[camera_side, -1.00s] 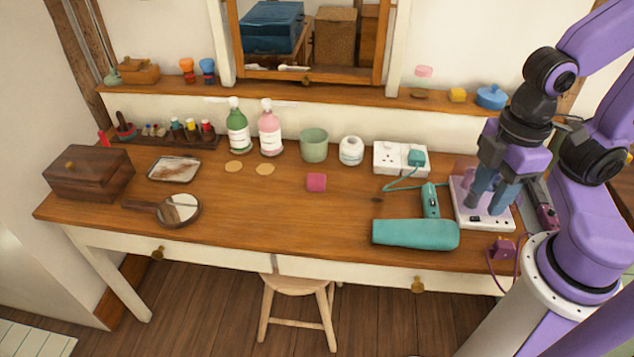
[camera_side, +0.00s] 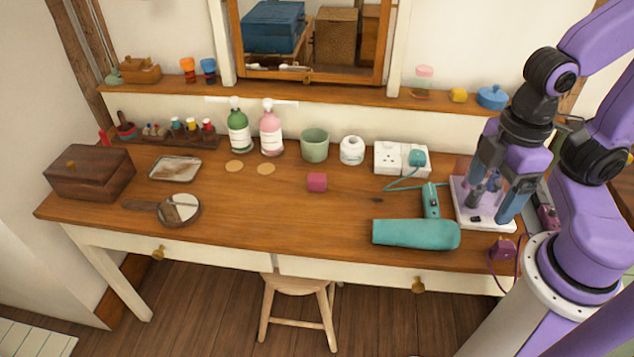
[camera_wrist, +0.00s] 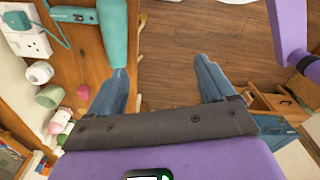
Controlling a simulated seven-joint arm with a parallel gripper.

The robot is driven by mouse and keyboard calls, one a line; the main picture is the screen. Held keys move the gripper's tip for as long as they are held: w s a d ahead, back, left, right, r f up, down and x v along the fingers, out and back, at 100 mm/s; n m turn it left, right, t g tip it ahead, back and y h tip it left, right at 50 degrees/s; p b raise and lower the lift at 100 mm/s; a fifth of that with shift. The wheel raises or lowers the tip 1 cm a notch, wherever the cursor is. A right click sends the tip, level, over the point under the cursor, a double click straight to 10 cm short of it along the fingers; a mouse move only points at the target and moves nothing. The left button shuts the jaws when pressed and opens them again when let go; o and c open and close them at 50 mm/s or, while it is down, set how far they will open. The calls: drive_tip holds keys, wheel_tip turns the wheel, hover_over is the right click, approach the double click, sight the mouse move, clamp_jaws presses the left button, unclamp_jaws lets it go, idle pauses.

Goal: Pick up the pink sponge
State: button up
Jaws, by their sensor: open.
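In the wrist view the sponge (camera_wrist: 84,92) shows small at the left, beside my left finger. My gripper (camera_side: 491,202) is at the right end of the table, over the white power strip (camera_side: 465,212), well to the right of the sponge. Its blue fingers are apart with nothing between them. In the wrist view my gripper (camera_wrist: 160,68) is open, with floor behind the gap.
A teal hair dryer (camera_side: 415,234) and its cord lie between my gripper and the sponge. Behind the sponge stand a green cup (camera_side: 314,146), a white jar (camera_side: 351,150) and a socket block (camera_side: 388,158). A hand mirror (camera_side: 180,209) lies left. Wood in front of the sponge is clear.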

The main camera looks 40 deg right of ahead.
drive_tip(key=w+a+f+n+t+h, duration=0.1)
drive_tip(key=w+a+f+n+h, duration=0.1)
drive_tip(key=w, duration=0.4)
drive_tip(key=w+a+f+n+t+h, duration=0.1)
drive_tip(key=w+a+f+h, duration=0.15)
drive_tip(key=w, duration=0.25)
drive_tip(key=n+t+h, duration=0.5)
drive_tip(key=n+t, duration=0.2)
drive_tip(key=n, duration=0.4)
approach(316, 184)
drive_tip(key=shift+n+t, duration=0.3)
drive_tip(key=x, duration=0.5)
drive_tip(key=shift+d+f, duration=0.4)
drive_tip(key=shift+f, duration=0.1)
drive_tip(key=shift+r+x, duration=0.1)
drive_tip(key=shift+x, duration=1.4)
drive_tip(key=shift+r+x, duration=0.15)
drive_tip(key=shift+x, duration=1.35)
drive_tip(key=shift+w, duration=0.15)
drive_tip(key=c, duration=1)
